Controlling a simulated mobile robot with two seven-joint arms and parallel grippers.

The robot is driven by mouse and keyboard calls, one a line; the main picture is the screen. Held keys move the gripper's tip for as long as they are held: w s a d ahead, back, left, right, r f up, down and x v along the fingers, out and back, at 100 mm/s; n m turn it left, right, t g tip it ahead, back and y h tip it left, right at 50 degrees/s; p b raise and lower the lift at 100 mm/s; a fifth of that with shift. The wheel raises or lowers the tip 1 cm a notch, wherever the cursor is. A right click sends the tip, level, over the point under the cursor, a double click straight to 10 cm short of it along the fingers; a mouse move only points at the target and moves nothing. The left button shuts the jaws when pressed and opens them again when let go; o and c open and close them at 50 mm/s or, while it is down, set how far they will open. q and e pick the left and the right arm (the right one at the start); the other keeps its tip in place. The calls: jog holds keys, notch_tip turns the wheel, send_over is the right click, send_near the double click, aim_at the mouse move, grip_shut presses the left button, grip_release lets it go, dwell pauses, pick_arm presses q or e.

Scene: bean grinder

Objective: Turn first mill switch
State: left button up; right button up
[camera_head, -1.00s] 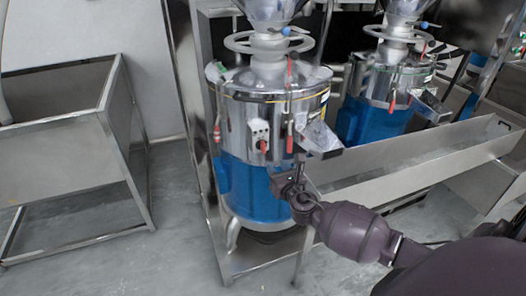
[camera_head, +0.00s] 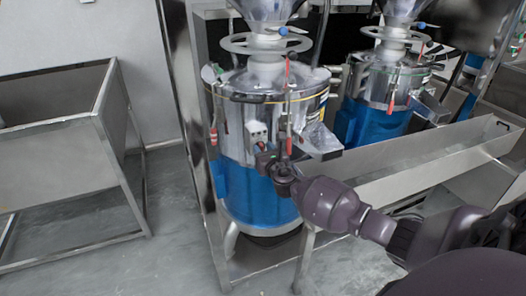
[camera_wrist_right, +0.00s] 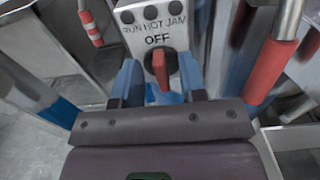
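The first mill (camera_head: 262,112) is a steel and blue machine in the middle of the head view. Its light grey switch box (camera_head: 257,131) is on the front; it also shows in the right wrist view (camera_wrist_right: 127,17), marked "RUN HOT JAM" and "OFF". The red switch knob (camera_wrist_right: 160,65) stands upright below "OFF". My right gripper (camera_head: 271,160) is at the box and partly hides it. In the right wrist view the gripper's (camera_wrist_right: 159,76) blue fingers are apart, one on each side of the knob, with gaps showing. My left gripper is out of view.
A red-handled clamp (camera_head: 289,128) hangs just right of the switch box; its red grip (camera_wrist_right: 270,65) shows close by in the wrist view. A steel trough (camera_head: 420,165) and a second mill (camera_head: 385,95) stand to the right. A steel bin (camera_head: 60,165) stands at left.

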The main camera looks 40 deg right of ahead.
jog(key=shift+c, duration=0.4)
grip_shut()
jog(key=shift+m, duration=0.3)
jog(key=shift+d+f+m+b, duration=0.15)
jog(key=shift+m+b, duration=0.15)
jog(key=shift+m, duration=0.7)
jog(key=shift+s+d+f+m+b, duration=0.1)
jog(key=shift+d+f+m+b, duration=0.1)
jog(key=shift+m, duration=2.3)
jog(key=shift+d+f+m+b, duration=0.1)
jog(key=shift+m+b, duration=0.1)
jog(key=shift+m, duration=2.3)
jog(key=shift+s+d+f+m+b, duration=0.1)
jog(key=shift+f+m+b, duration=0.1)
jog(key=shift+m, duration=2.6)
